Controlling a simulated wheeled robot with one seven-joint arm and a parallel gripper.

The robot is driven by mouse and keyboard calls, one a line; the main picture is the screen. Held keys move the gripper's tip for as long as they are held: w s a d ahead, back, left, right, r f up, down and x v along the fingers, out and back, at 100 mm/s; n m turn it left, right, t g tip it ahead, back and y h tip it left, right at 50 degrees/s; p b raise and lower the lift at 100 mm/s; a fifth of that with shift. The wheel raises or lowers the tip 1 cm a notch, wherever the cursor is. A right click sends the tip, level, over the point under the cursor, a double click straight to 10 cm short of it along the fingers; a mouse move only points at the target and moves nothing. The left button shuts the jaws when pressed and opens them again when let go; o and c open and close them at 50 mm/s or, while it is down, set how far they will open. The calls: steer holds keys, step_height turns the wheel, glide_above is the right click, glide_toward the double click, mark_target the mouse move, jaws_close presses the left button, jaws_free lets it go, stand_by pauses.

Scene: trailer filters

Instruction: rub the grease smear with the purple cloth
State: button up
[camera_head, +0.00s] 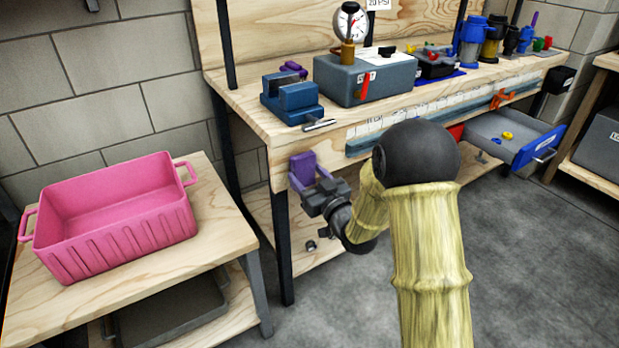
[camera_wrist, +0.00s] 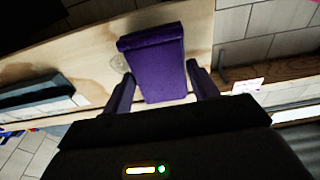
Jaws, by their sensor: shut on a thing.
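The purple cloth (camera_head: 303,164) is a thick folded pad, held upright between the fingers of my gripper (camera_head: 311,178), by the wooden front edge of the workbench at its left end. In the wrist view the cloth (camera_wrist: 160,62) sits between both fingers of my gripper (camera_wrist: 160,82), with pale wood behind it. I cannot tell whether the cloth touches the wood. A faint greyish round mark (camera_wrist: 117,63) shows on the wood beside the cloth; it may be the grease smear. No smear can be made out in the head view.
A blue vise (camera_head: 290,98) and a grey gauge box (camera_head: 365,80) stand on the workbench (camera_head: 245,110). A pink bin (camera_head: 115,215) stands on a low table at left. An open blue-fronted drawer (camera_head: 540,147) juts out at right. Grey floor (camera_head: 530,270) is clear.

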mark_target(322, 157)
steer(key=shift+w+a, duration=0.35)
steer(key=shift+w, duration=0.2)
steer(key=shift+d, duration=0.1)
steer(key=w+d, duration=0.2)
steer(key=d, duration=0.1)
stand_by(0.6)
steer(key=shift+d, duration=0.15)
steer(key=shift+w+d, duration=1.1)
steer(key=shift+d, duration=0.25)
steer(key=shift+s, duration=0.1)
